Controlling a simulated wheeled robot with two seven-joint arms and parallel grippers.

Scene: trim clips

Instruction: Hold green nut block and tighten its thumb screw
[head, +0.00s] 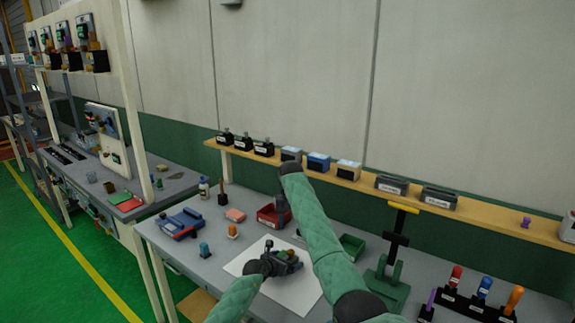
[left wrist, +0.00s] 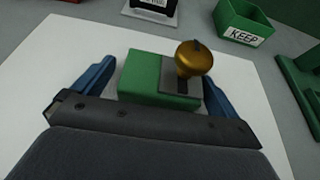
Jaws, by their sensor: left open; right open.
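The green nut block (left wrist: 150,78) lies on a white sheet (left wrist: 60,60). A brass thumb screw (left wrist: 190,60) with a rounded head stands up from a grey plate at the block's right end. My left gripper (left wrist: 155,70) is open, with one blue finger on each side of the block; a gap shows at the left finger, while the right finger is close to the block's screw end. In the head view my left gripper (head: 284,257) is over the sheet and largely hides the block. My right gripper (head: 283,212) is open, pointing down near the red bin, its fingertips unclear.
A red bin (head: 266,217) stands behind the sheet and a green bin (head: 351,246) marked KEEP to its right. A green press-like stand (head: 388,285) and a rack of coloured handles (head: 478,306) are at right. A blue vise-like tool (head: 180,224) is at left.

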